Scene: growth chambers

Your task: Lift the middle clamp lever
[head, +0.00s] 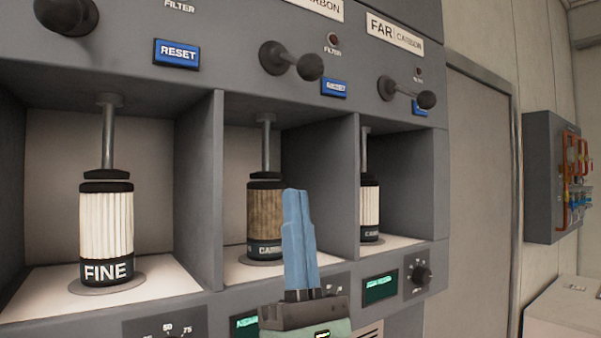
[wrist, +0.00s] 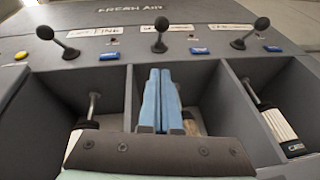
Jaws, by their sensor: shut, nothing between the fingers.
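The middle clamp lever (head: 290,61) is a dark rod with a round black knob, on the panel above the middle bay. It also shows in the wrist view (wrist: 160,36), above my fingertips. Its knob sticks out from its pivot, much like the levers on either side. My gripper (head: 295,194) has blue fingers pressed together with nothing between them. It points upward in front of the middle bay, below the lever and apart from it. In the wrist view the shut fingers (wrist: 160,74) hide part of the middle bay.
The left lever (head: 66,14) and right lever (head: 407,92) flank the middle one. Bays hold a FINE filter (head: 106,225), a brown filter (head: 264,215) and a white filter (head: 370,205). Grey dividers (head: 218,190) separate them.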

